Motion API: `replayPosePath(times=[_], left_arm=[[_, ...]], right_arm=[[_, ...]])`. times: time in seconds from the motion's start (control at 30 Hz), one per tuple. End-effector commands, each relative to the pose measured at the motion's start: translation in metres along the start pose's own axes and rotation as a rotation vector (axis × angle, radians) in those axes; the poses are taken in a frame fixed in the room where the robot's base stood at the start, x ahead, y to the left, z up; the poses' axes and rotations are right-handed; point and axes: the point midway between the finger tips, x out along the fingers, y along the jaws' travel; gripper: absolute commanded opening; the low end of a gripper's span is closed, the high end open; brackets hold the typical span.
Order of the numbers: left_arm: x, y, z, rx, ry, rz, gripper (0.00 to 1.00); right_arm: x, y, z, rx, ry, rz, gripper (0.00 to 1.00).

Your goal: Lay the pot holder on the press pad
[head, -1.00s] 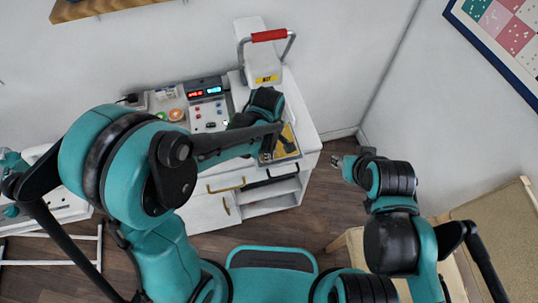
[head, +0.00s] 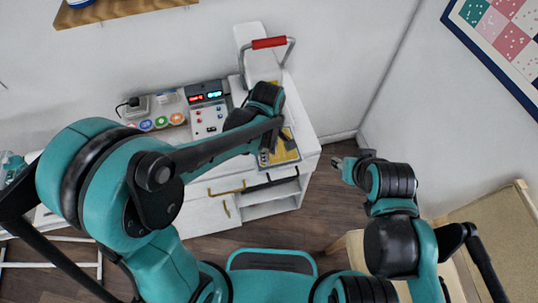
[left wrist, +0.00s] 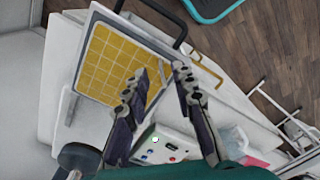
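A yellow square with a grid of pale lines, which looks like the pot holder (left wrist: 108,62), lies flat on a grey-rimmed plate, which looks like the press pad (left wrist: 91,22). It also shows in the head view (head: 287,146), on the white cabinet below the press. I cannot tell how exactly its edges line up with the pad. My left gripper (left wrist: 161,70) is over the near edge of the pad, its two fingers apart with nothing seen between them. My right gripper (head: 341,163) hangs to the right of the cabinet, away from the pad; its fingers are too small to judge.
The press with its red handle (head: 269,43) stands raised behind the pad. A control box (head: 208,114) with lit displays is to its left, beside a tray of coloured round things (head: 160,122). The cabinet (head: 306,139) has an open shelf below. Floor right of it is clear.

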Motion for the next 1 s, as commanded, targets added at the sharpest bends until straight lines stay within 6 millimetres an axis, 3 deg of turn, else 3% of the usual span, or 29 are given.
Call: replayPosePath(times=[0.1,0.3,0.67,0.77,1.0], left_arm=[[-0.033,-0.001,0.000,0.000,0.000,0.000,0.26],[-0.069,0.000,0.000,0.000,0.000,0.000,0.26],[-0.087,-0.003,-0.003,0.017,0.002,0.010,0.26],[-0.096,-0.014,-0.013,0.091,0.014,0.054,0.26],[-0.129,-0.074,-0.055,0.499,0.168,0.248,0.26]], right_arm=[[-0.011,0.000,-0.008,0.000,0.000,0.000,0.40],[-0.019,0.000,-0.014,0.000,0.000,0.000,0.40],[-0.021,0.000,-0.015,0.000,0.000,0.000,0.40],[-0.021,0.000,-0.015,0.000,0.000,0.000,0.40],[-0.021,0.000,-0.015,0.000,0.000,0.000,0.40]])
